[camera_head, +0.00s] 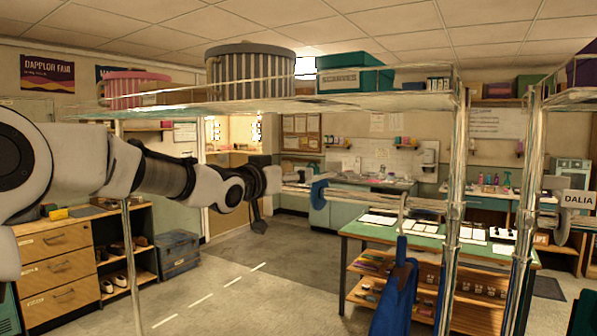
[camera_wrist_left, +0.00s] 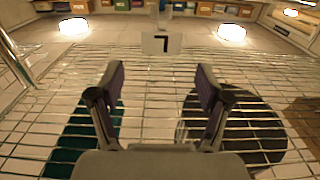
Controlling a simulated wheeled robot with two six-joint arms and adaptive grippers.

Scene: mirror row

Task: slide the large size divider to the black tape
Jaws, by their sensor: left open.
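My left gripper (camera_head: 267,190) is open and empty below the wire shelf at the middle left. In the left wrist view its two fingers (camera_wrist_left: 160,78) stand wide apart with nothing between them. Beyond them a white tag (camera_wrist_left: 162,43) bears a dark mark like an upside-down L; it looks like the large size divider, apart from the fingers. In the head view a blue rounded piece (camera_head: 319,191) sits on the rail (camera_head: 360,188), right of my gripper; I cannot tell whether it belongs to that divider. I cannot make out black tape. My right gripper is not in view.
The wire shelf (camera_head: 400,101) above carries a grey basket (camera_head: 250,72) and a teal bin (camera_head: 355,73). A blue garment (camera_head: 398,290) hangs right of the blue piece. Metal posts (camera_head: 455,220) stand at the right, near a DALIA tag (camera_head: 578,199).

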